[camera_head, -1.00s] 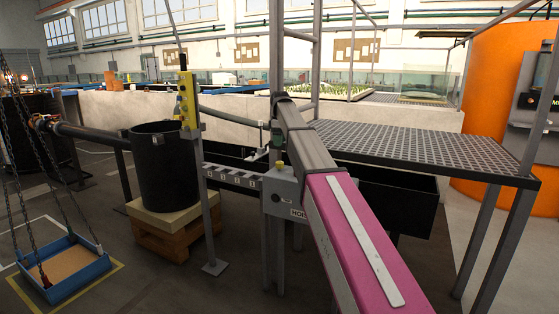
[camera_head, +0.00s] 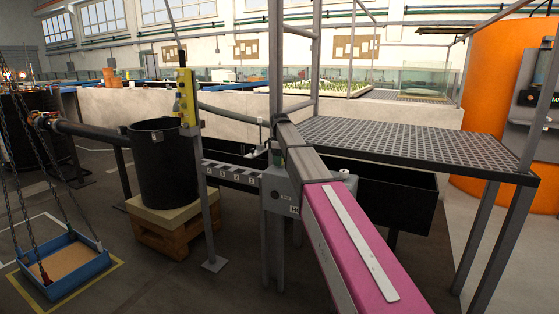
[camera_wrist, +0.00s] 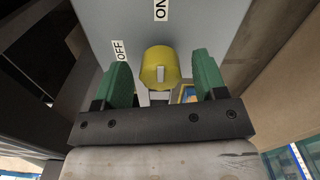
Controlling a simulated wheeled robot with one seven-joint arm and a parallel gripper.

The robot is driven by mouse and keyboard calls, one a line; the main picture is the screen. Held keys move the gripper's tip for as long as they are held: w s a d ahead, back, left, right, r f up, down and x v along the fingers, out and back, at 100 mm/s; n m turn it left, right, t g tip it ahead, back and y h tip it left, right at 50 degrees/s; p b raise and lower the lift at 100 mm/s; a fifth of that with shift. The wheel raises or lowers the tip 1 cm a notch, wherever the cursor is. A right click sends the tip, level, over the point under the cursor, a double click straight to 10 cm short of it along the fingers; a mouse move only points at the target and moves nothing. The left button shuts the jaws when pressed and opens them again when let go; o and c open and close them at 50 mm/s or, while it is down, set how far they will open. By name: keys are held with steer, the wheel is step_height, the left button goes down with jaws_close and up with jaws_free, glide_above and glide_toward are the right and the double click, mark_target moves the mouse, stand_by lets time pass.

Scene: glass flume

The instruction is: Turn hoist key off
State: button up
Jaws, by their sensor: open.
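In the wrist view, a yellow round hoist key (camera_wrist: 153,68) sits on a grey panel (camera_wrist: 200,25). A white OFF label (camera_wrist: 119,50) is to its upper left and a white ON label (camera_wrist: 161,10) above it. My gripper (camera_wrist: 162,80) is open, with one green finger on each side of the key and a visible gap on both sides. How far the fingertips reach around the key in depth I cannot tell. In the head view, the grey hoist box (camera_head: 275,197) stands beyond my pink arm, which covers its right part; the key is hidden there.
A grated platform (camera_head: 410,140) with grey legs is to the right of the box. A black bin (camera_head: 160,175) on a wooden pallet and a yellow pendant (camera_head: 186,98) on a post are to the left. A blue tray (camera_head: 63,262) hangs on chains at far left.

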steer(key=c, duration=0.9)
steer(key=m, duration=1.3)
steer(key=shift+a+m, duration=0.1)
steer(key=shift+m, duration=2.3)
